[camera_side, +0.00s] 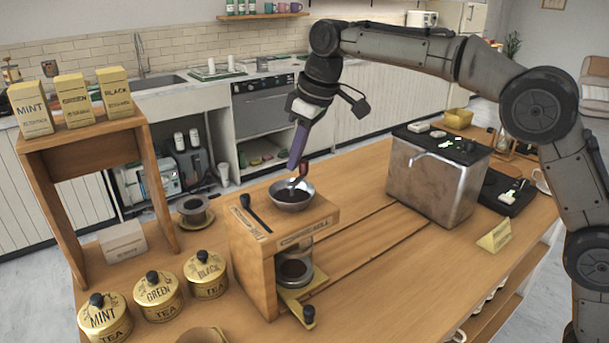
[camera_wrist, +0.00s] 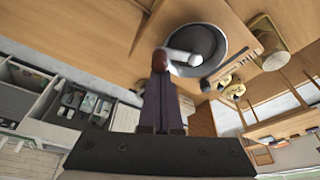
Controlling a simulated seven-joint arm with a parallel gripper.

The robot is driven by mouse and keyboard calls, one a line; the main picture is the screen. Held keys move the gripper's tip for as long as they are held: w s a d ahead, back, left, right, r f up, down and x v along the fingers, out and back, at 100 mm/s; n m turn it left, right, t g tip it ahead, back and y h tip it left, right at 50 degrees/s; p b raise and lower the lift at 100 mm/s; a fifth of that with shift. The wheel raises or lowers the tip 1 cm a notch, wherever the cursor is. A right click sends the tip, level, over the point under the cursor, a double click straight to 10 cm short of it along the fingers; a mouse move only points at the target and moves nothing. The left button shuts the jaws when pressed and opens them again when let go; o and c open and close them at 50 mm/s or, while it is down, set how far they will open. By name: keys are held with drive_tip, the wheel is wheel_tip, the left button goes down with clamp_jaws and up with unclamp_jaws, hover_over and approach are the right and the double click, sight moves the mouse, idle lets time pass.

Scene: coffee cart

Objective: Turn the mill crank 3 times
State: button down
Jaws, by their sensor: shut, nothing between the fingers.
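The wooden coffee mill (camera_side: 250,267) stands on the table with a metal bowl (camera_side: 307,200) of dark contents on top. Its crank has a dark red knob (camera_side: 303,174), which is just above the bowl; in the wrist view the knob (camera_wrist: 160,59) is at my fingertips. A pale metal crank arm (camera_wrist: 184,57) lies over the bowl in the wrist view. My gripper (camera_side: 294,163) points down from above, with its purple fingers shut. The fingertips (camera_wrist: 160,76) are right against or beside the knob, not around it; I cannot tell whether they touch.
A dark-handled piece (camera_side: 255,214) lies on the mill's left top. Several tea tins (camera_side: 157,297) and a wooden shelf (camera_side: 90,150) with boxes stand left. A steel machine (camera_side: 431,180) stands right. Bare table lies between mill and machine.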

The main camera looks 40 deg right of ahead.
drive_tip(key=shift+s+d, duration=0.5)
drive_tip(key=shift+s, duration=0.1)
drive_tip(key=shift+w, duration=0.1)
drive_tip(key=shift+w+a, duration=0.1)
drive_tip(key=shift+w, duration=0.4)
wheel_tip(320, 180, up, 7)
idle(0.6)
